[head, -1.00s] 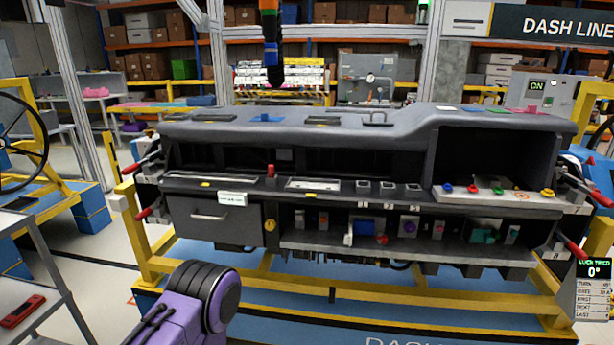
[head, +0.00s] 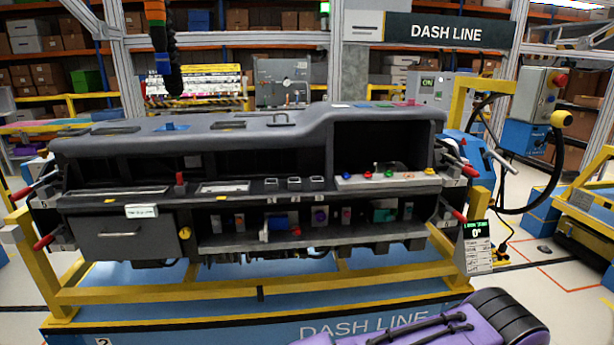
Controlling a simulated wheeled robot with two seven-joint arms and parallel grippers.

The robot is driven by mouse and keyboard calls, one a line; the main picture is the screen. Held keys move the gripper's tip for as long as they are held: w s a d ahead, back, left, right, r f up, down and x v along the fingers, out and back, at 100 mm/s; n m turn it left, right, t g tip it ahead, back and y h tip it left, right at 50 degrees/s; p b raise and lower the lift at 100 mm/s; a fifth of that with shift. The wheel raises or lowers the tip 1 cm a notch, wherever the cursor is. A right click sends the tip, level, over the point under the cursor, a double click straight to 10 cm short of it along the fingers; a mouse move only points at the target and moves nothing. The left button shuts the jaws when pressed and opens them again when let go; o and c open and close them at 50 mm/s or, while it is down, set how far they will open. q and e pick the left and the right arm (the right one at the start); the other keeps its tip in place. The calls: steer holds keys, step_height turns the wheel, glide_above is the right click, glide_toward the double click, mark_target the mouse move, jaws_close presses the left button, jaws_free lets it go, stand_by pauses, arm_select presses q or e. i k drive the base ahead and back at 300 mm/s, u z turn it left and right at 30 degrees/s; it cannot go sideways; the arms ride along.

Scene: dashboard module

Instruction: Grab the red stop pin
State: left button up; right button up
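A small red upright pin (head: 180,180) stands on the front ledge of the dashboard module (head: 250,140), left of its middle. More red-ended handles show at the module's ends: on the left a red handle (head: 43,241), on the right an upper red handle (head: 470,171) and a lower one (head: 459,216). I cannot tell from the picture which of these red parts is the stop pin. A purple and black arm link of mine fills the lower right of the head view. Neither of my grippers is in view.
The module sits on a yellow frame (head: 260,293) above a blue base. A display sign (head: 477,245) reading 0° stands at its right end. A blue unit with a black hose (head: 555,180) is farther right. Open floor (head: 530,262) lies right of the frame.

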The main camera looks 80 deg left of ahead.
mark_target(179, 178)
steer(key=z, duration=0.65)
steer(key=k, duration=2.1)
steer(key=u, duration=1.65)
